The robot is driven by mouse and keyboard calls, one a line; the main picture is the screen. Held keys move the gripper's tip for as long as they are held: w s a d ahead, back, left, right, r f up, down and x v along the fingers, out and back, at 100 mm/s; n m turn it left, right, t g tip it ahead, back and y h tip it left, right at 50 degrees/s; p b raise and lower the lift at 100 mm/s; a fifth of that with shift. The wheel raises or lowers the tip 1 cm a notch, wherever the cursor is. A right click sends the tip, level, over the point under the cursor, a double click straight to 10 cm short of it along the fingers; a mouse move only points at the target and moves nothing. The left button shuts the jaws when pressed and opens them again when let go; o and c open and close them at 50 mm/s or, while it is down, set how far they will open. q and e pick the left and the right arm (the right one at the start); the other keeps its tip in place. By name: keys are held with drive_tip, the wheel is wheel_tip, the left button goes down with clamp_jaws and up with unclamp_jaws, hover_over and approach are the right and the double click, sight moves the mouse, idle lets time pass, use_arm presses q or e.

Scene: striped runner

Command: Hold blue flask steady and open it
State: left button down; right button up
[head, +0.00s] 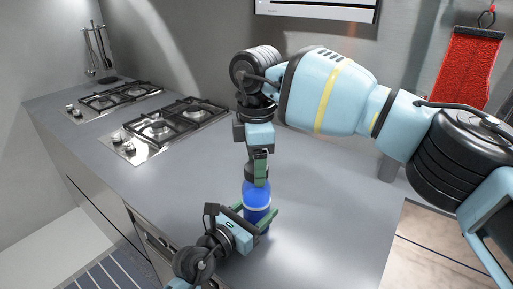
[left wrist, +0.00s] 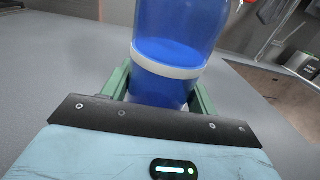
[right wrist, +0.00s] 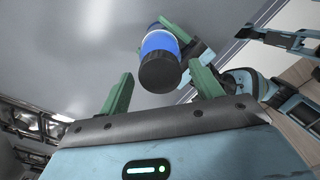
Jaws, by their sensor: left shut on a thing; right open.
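The blue flask (head: 256,194) stands upright on the grey counter, with a pale band around its body. My left gripper (head: 255,217) is shut on its lower part. The left wrist view shows the flask (left wrist: 170,55) between the green fingers (left wrist: 162,92), its top out of frame. My right gripper (head: 260,180) points down over the flask's top, and its fingers partly hide the dark cap there. In the right wrist view the black cap (right wrist: 159,73) lies ahead, between the directions of the open, empty fingers (right wrist: 161,80). I cannot tell the exact gap between fingertips and cap.
Two gas hobs (head: 172,122) are set in the grey counter (head: 160,185) to the left. A red cloth (head: 467,68) hangs on the wall at right. Utensils (head: 97,50) hang at far left. A striped runner (head: 95,268) lies on the floor. The counter around the flask is clear.

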drive_tip(key=shift+f, duration=0.3)
